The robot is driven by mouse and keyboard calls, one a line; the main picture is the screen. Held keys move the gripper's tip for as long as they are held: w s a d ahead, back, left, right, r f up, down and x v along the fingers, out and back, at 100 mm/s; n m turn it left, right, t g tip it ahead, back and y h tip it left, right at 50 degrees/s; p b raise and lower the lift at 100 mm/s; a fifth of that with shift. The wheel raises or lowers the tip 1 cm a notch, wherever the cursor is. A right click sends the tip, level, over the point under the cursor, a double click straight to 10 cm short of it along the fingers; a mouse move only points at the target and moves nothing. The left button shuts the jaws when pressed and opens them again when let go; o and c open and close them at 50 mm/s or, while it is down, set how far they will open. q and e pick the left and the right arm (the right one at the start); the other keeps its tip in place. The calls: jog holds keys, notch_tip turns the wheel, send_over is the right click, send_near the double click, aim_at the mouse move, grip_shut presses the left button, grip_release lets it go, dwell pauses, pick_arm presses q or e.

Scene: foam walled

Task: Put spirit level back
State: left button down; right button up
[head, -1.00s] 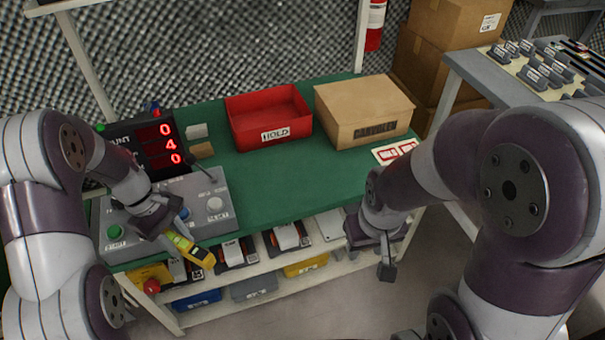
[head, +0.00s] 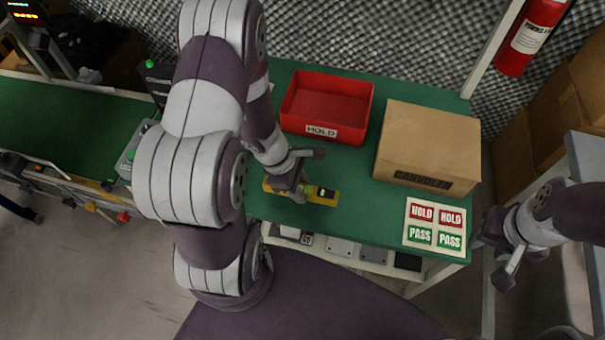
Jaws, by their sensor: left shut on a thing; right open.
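The yellow spirit level (head: 324,194) is in the head view, lying lengthwise left to right just over or on the front part of the green bench top. My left gripper (head: 298,191) is shut on the spirit level and hides its middle. I cannot tell whether the level touches the bench. My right gripper (head: 503,262) is open and empty, off the right end of the bench and apart from everything on it.
A red HOLD bin (head: 328,107) stands behind the level. A cardboard box (head: 428,146) stands to its right. A card of HOLD and PASS labels (head: 435,227) lies at the front right corner. Green bench top (head: 345,160) is bare between bin and box.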

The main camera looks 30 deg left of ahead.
pick_arm(q)
jog(key=w+a+f, duration=0.1)
jog(key=w, duration=0.1)
jog(key=w+a+f, duration=0.1)
jog(key=w+f, duration=0.1)
jog(key=w, duration=0.1)
jog(key=w+a+f, duration=0.1)
jog(key=w+f, duration=0.1)
jog(key=shift+w+a, duration=0.2)
jog(key=shift+a, duration=0.05)
jog(key=shift+f, duration=0.25)
notch_tip(320, 180, down, 3)
jog(key=shift+w+f, duration=0.1)
jog(key=shift+f, duration=0.25)
jog(key=c, duration=1.2)
grip_release()
jog(key=shift+f+b, duration=0.15)
jog(key=shift+b, duration=0.25)
jog(key=o, duration=0.4)
